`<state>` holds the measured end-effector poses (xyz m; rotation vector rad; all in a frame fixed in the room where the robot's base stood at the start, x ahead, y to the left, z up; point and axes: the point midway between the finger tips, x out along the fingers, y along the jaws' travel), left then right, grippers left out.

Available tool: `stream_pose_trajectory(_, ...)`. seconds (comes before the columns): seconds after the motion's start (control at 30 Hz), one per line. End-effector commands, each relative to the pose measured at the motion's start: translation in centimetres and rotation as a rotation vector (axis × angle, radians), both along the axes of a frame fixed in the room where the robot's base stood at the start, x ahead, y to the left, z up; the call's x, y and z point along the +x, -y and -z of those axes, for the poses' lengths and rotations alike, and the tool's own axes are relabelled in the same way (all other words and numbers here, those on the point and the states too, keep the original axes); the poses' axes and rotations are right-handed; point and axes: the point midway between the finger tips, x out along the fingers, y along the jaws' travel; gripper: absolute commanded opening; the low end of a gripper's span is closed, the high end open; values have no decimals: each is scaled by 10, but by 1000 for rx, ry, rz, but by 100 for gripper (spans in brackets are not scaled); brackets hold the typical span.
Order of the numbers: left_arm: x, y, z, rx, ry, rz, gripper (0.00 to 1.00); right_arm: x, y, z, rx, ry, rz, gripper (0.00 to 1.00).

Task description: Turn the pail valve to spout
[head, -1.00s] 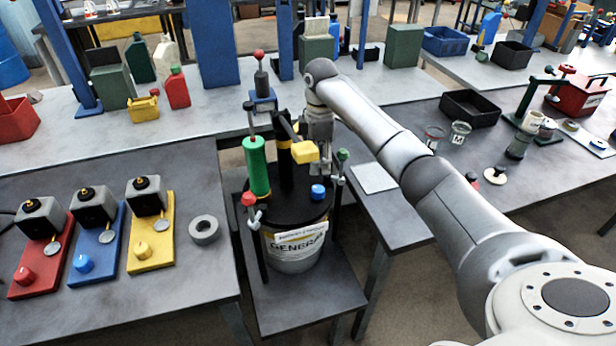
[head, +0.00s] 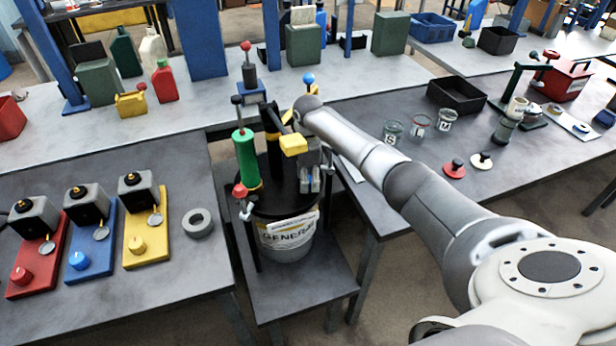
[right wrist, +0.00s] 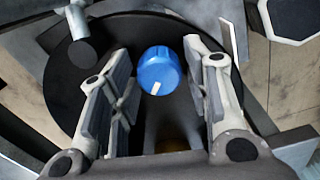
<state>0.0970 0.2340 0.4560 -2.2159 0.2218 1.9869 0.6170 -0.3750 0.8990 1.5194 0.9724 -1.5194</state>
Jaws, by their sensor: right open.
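The pail (head: 290,240) with a black lid and a "GENERAL" label stands on a low grey stand. A blue knob with a white mark (right wrist: 159,70) sits on the lid; it appears to be the pail valve. In the right wrist view its mark points toward the bottom of the picture. My right gripper (head: 310,183) points down over the right part of the lid and hides the knob in the head view. In the right wrist view its open fingers (right wrist: 157,62) stand either side of the knob, with gaps on both sides. My left gripper is not in view.
A red knob (head: 239,190) stands at the pail's left. Glass beakers (head: 419,126) stand on the right table. A grey ring (head: 198,223) lies on the left table.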

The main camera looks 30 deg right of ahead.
Motion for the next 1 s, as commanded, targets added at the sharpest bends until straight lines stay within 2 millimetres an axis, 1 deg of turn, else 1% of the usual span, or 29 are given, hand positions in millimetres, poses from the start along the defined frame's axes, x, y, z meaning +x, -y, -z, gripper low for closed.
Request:
stream_pose_trajectory(0.13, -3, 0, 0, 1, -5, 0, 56, 0, 0, 0, 0, 0, 0, 44)
stream_pose_trajectory(0.4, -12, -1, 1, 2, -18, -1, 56, 0, 0, 0, 0, -1, 0, 10)
stream_pose_trajectory(0.57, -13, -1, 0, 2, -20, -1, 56, 0, 0, -1, 0, -1, 7, 10)
stream_pose_trajectory(0.77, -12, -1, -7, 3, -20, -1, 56, 0, 0, -3, 1, -2, 63, 10)
stream_pose_trajectory(1.0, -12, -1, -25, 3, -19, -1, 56, 0, -1, -5, 4, 0, 227, 10)
